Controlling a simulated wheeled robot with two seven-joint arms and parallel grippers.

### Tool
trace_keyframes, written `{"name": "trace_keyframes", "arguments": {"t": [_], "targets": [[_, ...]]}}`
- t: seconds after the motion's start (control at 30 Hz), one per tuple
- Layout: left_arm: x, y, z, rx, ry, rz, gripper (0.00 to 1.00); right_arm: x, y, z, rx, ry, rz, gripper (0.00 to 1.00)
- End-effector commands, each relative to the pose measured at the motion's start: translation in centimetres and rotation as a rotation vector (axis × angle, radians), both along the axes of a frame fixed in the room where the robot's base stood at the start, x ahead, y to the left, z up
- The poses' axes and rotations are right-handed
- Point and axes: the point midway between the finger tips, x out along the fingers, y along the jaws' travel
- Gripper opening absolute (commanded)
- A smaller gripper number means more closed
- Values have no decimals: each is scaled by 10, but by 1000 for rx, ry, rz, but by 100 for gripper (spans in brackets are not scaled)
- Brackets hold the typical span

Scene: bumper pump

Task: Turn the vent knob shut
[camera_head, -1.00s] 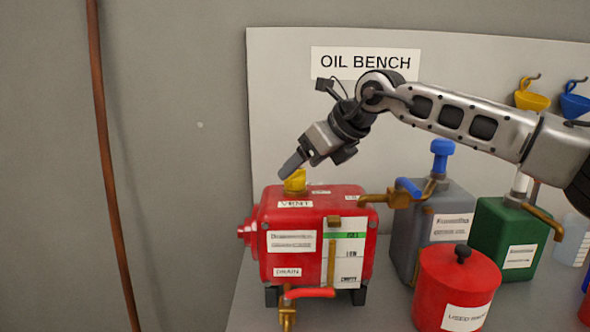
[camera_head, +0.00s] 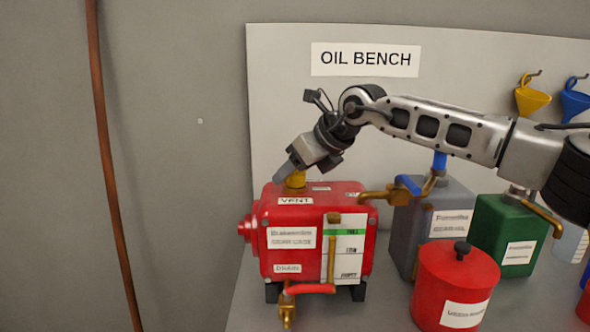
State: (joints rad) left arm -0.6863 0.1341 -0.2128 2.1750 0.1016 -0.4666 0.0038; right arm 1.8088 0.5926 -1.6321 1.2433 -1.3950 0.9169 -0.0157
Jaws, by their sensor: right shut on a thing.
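The yellow vent knob (camera_head: 295,181) sits on top of the red pump tank (camera_head: 263,222), just above the VENT label (camera_head: 295,201). My right gripper (camera_head: 284,173) comes down from the upper right at a slant and is shut on the knob. Its fingers hide the upper part of the knob, so the knob's turn angle is hard to tell. My left gripper is not in view.
A brass spout with a blue handle (camera_head: 408,184) reaches from the grey can (camera_head: 407,239) toward the tank's right side. A green can (camera_head: 505,222) and a red lidded canister (camera_head: 450,268) stand to the right. A red-handled drain tap (camera_head: 310,288) juts out in front.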

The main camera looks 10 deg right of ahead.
Motion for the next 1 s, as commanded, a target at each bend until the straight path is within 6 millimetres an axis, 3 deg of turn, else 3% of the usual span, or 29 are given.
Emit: {"name": "trace_keyframes", "arguments": {"t": [0.27,0.63,0.8,1.0], "targets": [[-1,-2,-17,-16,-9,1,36,0,1,-5,-2,-4,-90,30],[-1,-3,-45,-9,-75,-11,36,0,1,-7,0,-6,-396,30],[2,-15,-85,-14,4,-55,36,0,1,-4,-1,-5,-548,30],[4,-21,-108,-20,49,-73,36,0,1,-1,-1,-3,-699,30]]}}
